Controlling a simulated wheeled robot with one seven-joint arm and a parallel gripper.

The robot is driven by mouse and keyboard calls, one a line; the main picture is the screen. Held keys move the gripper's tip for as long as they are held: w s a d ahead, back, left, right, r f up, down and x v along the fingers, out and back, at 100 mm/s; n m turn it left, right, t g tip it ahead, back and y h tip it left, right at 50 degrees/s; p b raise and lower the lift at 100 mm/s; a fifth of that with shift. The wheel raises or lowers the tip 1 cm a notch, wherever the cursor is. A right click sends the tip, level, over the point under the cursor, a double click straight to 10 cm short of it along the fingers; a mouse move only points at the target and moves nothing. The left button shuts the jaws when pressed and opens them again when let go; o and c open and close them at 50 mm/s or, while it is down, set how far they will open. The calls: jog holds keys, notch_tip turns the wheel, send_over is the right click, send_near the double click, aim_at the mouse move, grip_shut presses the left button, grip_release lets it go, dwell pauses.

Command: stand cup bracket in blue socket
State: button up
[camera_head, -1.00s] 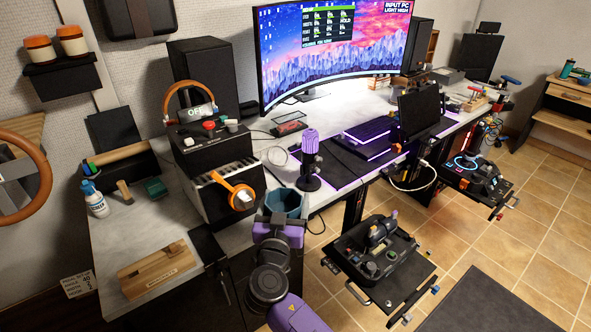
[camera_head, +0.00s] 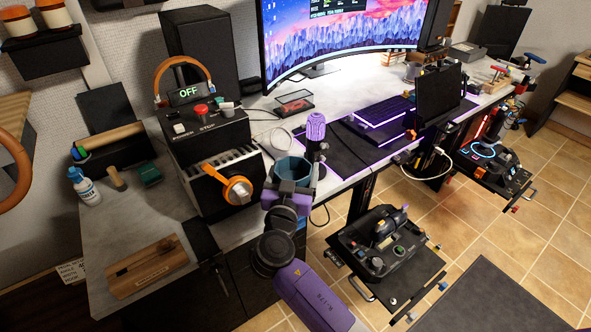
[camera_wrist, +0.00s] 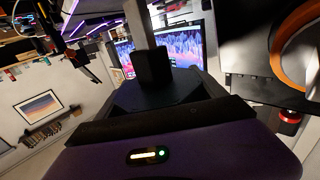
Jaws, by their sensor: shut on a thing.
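The cup bracket (camera_head: 293,169) is a dark teal, faceted, cup-like piece. My gripper (camera_head: 291,186) is shut on it and holds it up at the front edge of the desk, in front of the purple microphone. In the wrist view the bracket (camera_wrist: 165,92) fills the space between the fingers, dark and in shadow, with a black upright block (camera_wrist: 152,66) at its far side. My gripper and arm hide part of the desk edge below it. I cannot make out the blue socket for certain in either view.
The purple microphone (camera_head: 316,130) stands close behind. A black tray of controls (camera_head: 385,250) sits at lower right. The desk's left end (camera_head: 120,230) has bare room.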

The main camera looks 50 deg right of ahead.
jog(key=shift+f, duration=0.1)
notch_tip(320, 180, down, 5)
jog(key=b, duration=0.6)
jog(key=shift+a, duration=0.1)
jog(key=shift+b, duration=1.4)
dwell(1.5)
jog(key=shift+f+b, duration=2.25)
jog(key=shift+b, duration=0.35)
dwell(0.4)
jog(key=shift+r, duration=0.1)
